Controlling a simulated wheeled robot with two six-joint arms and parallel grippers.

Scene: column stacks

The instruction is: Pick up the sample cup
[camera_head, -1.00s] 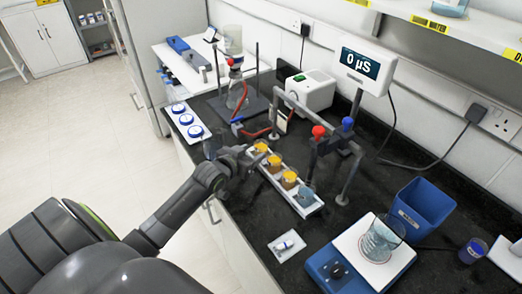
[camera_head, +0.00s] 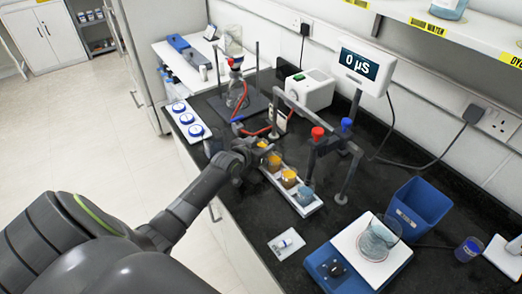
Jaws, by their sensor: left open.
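A white rack (camera_head: 309,209) holds a row of small cups on the dark bench. Orange-brown cups (camera_head: 289,177) stand in its middle and far part, and a grey-blue cup (camera_head: 305,195) stands at its near end. I cannot tell which of them is the sample cup. My left gripper (camera_head: 262,149) is open at the far end of the rack, close to the far cups and partly covering them. Whether its fingers touch a cup is not clear. My right gripper is not in view.
A grey frame with red and blue knobs (camera_head: 318,132) stands over and behind the rack. A balance (camera_head: 325,265) with a glass beaker (camera_head: 376,241) and a blue bin (camera_head: 419,204) are at the right. A white tray with blue-ringed pieces (camera_head: 196,131) lies left.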

